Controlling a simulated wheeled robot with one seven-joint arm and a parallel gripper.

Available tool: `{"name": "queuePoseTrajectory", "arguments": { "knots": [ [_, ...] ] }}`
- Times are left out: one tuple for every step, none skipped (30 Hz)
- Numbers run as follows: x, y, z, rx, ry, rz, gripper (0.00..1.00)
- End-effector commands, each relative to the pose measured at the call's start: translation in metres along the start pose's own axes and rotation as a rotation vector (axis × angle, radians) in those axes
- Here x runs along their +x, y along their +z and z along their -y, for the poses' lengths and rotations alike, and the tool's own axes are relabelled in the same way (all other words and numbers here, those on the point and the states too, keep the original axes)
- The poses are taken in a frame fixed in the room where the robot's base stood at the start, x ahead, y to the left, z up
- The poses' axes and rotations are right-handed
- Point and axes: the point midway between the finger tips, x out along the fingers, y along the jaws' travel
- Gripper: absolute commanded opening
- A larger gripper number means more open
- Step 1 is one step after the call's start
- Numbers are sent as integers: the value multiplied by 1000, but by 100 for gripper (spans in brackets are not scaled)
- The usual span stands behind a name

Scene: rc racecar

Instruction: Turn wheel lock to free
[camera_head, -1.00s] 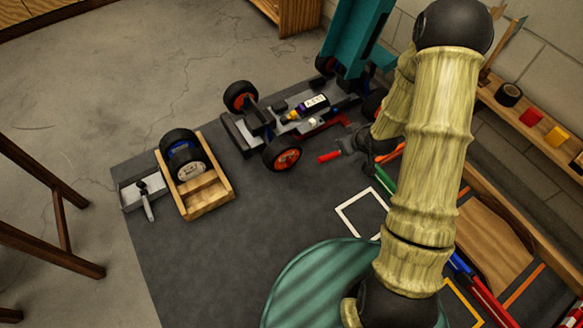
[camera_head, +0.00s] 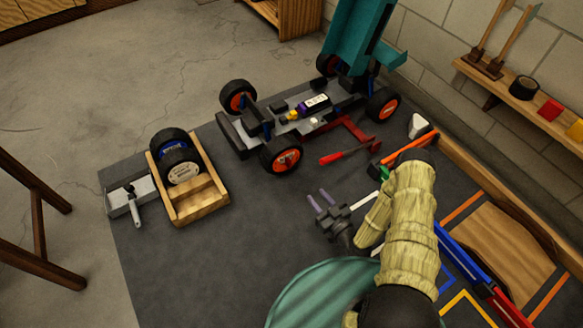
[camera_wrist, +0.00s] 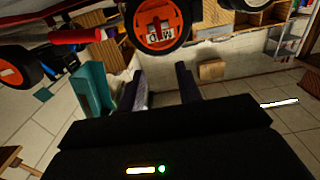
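The rc car (camera_head: 300,118) stands on the dark mat with its teal body shell (camera_head: 352,40) raised at the back. Its near wheel (camera_head: 282,156) has an orange-red hub with dark marks. An orange wheel hub also shows in the wrist view (camera_wrist: 158,28), with pale lettering and a red piece at its centre. I cannot tell which part is the wheel lock. My gripper (camera_head: 319,198) is open and empty over the mat, apart from the near wheel and to its lower right. Its two separated fingers also show in the wrist view (camera_wrist: 158,88).
A red-handled tool (camera_head: 338,157) lies right of the near wheel, by a red bracket (camera_head: 352,130). A wooden box (camera_head: 203,198) with spare wheels and a grey tray (camera_head: 120,200) are at left. A wooden shelf (camera_head: 500,82) lines the right wall. Bare mat lies between box and gripper.

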Motion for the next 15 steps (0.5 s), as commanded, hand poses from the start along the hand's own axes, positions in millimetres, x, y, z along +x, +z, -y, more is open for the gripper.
{"name": "queuePoseTrajectory", "arguments": {
  "knots": [
    [-1, 2, 1, 3, 4, -8, 35],
    [-1, 1, 1, 3, 5, -12, 35],
    [-1, 0, 1, 3, 5, -13, 35],
    [-1, 0, 1, 2, 5, -13, 35],
    [-1, 0, 1, 2, 5, -12, 35],
    [-1, 0, 1, 2, 4, -11, 35],
    [-1, 0, 1, 2, 4, -11, 35],
    [-1, 0, 1, 2, 4, -11, 35],
    [-1, 0, 1, 2, 4, -10, 35],
    [-1, 0, 1, 2, 4, -10, 35],
    [0, 0, 1, 2, 4, -10, 35],
    [1, 1, 1, 2, 4, -10, 35],
    [2, 1, 1, 2, 4, -10, 35],
    [4, 2, 1, 2, 3, -9, 35],
    [7, 2, 1, 2, 3, -10, 35]
  ]
}}
